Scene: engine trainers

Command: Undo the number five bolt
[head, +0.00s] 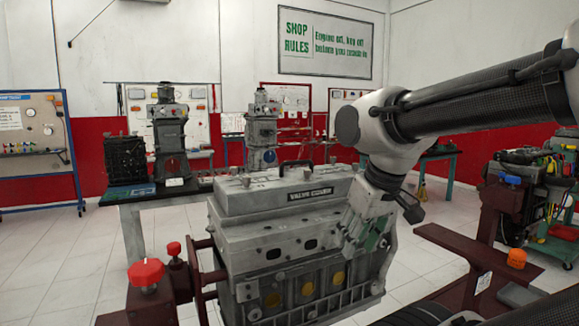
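The grey engine (290,230) stands in the middle of the head view, with a dark label plate and a black handle on its top cover. Small bolt-like knobs show along the cover, one of them at its left front (245,181). No numbers are readable, so I cannot tell which is the number five bolt. My gripper (352,240) points down at the engine's right end, in front of it in the picture. I cannot tell whether it touches the engine. Its fingers are small and blend with the engine, so their opening is unclear, and nothing held can be made out.
A dark red stand with a red knob (146,273) is at the front left. A dark red beam with an orange knob (516,258) is at the right. A workbench (135,207) with another engine stands behind left. Tiled floor is clear at the far left.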

